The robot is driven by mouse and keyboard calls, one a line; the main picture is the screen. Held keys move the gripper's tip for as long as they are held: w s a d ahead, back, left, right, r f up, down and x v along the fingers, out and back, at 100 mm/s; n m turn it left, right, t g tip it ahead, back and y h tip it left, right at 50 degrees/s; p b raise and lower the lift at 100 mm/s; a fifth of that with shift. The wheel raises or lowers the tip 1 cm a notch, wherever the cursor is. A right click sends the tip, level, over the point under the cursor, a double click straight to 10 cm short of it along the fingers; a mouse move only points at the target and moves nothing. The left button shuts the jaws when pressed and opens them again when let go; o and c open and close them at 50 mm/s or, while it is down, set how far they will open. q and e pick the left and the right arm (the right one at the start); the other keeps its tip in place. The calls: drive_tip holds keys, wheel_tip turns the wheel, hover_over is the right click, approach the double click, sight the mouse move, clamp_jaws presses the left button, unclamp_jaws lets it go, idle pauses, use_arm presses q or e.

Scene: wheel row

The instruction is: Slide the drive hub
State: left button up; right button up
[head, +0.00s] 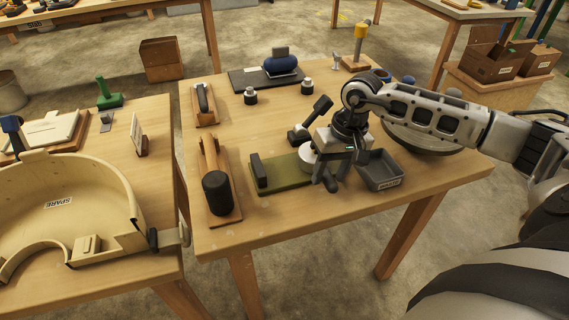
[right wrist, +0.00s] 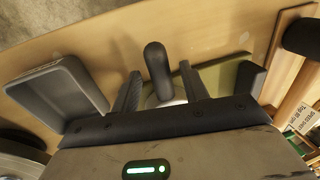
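The drive hub (head: 308,159) shows as a pale round disc on the green base (head: 285,176), partly hidden by my right gripper. In the right wrist view, a rounded black handle (right wrist: 158,70) stands out over a sliver of pale disc (right wrist: 165,99). A dark upright block (head: 258,173) stands at the base's left end. My right gripper (head: 336,172) points down over the base's right end. Its two fingers (right wrist: 160,92) are apart, one on each side of the handle, with a gap showing. Contact with the hub cannot be told. My left gripper is not in view.
A grey tray (head: 379,170) stands close to the right of my gripper. A wooden stand with a black cylinder (head: 217,193) is left of the base. A dark lever (head: 313,119) stands behind. The table front is clear.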

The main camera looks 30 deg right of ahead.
wheel_tip(320, 180, up, 7)
drive_tip(key=d+p, duration=0.1)
drive_tip(key=p, duration=0.2)
drive_tip(key=shift+s, duration=0.15)
idle(0.6)
drive_tip(key=shift+d, duration=0.1)
